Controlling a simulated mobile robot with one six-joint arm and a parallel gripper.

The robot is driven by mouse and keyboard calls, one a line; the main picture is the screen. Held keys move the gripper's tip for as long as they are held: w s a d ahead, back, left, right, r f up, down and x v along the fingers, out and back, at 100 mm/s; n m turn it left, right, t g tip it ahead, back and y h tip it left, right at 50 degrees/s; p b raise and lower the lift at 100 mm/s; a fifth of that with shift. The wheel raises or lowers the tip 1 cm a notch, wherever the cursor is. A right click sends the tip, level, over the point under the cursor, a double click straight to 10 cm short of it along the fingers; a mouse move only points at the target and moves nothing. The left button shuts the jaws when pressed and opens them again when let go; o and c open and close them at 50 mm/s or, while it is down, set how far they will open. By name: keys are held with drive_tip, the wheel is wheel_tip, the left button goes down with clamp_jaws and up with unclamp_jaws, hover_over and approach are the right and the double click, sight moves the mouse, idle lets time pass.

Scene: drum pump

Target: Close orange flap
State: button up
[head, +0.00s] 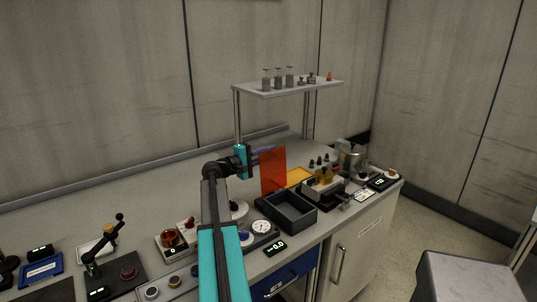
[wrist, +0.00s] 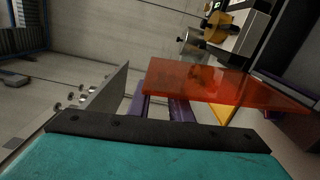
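The orange flap (head: 272,168) is a translucent sheet standing upright at the back of a dark grey open box (head: 287,212) on the bench. In the wrist view the flap (wrist: 225,85) spans the middle and right. My gripper (head: 266,150) is at the flap's upper left edge in the head view, with its fingers pointing right. In the wrist view its two purple fingers (wrist: 165,108) run up to the flap, with a narrow gap near their bases. The flap covers their tips, so I cannot tell whether they touch it.
A raised shelf (head: 285,88) with weights stands behind my gripper. A device with yellow parts (head: 323,184) and a metal pot (head: 351,158) are right of the box. A round dial (head: 262,227) and a small display (head: 275,248) lie left and front.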

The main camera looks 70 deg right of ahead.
clamp_jaws()
